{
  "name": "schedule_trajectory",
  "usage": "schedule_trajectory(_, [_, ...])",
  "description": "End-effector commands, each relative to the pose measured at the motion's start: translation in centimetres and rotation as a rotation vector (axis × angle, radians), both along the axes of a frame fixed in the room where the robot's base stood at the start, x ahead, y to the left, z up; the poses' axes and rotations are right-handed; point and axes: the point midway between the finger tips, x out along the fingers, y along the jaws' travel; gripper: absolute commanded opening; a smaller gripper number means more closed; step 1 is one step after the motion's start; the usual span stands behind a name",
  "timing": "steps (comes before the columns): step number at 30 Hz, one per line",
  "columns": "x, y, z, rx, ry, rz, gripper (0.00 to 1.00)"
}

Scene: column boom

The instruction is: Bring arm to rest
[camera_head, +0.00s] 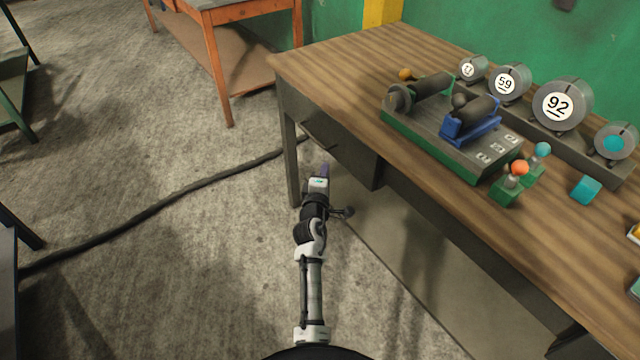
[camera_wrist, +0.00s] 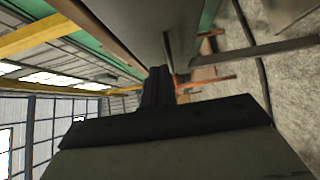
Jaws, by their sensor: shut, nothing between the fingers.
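My arm reaches forward from the bottom of the head view, low over the concrete floor. My gripper (camera_head: 324,170) is at its far end, beside the front left leg of the wooden workbench (camera_head: 330,62) and below the bench top. In the wrist view my gripper (camera_wrist: 158,75) shows as dark fingers close together, shut with nothing seen between them. The grey underside and side of a bench fill the space just past the fingers in the wrist view. I cannot tell whether the gripper touches the bench.
On the bench stand a green fixture (camera_head: 450,140) with dark cylinders, a row of round weights (camera_head: 563,104), small knobbed blocks (camera_head: 507,190) and a teal cube (camera_head: 586,189). A black cable (camera_head: 170,197) crosses the floor. An orange table (camera_head: 222,50) stands behind. Open floor lies left of my arm.

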Motion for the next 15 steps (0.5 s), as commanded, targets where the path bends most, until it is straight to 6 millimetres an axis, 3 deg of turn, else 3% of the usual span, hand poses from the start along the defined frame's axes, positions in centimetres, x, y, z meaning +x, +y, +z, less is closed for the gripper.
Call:
schedule_trajectory(6, [-2.9, 0.7, -0.1, 0.000, -0.001, 0.003, 0.00])
schedule_trajectory(15, [-3.7, 0.9, 0.0, 0.001, -0.001, 0.002, 0.00])
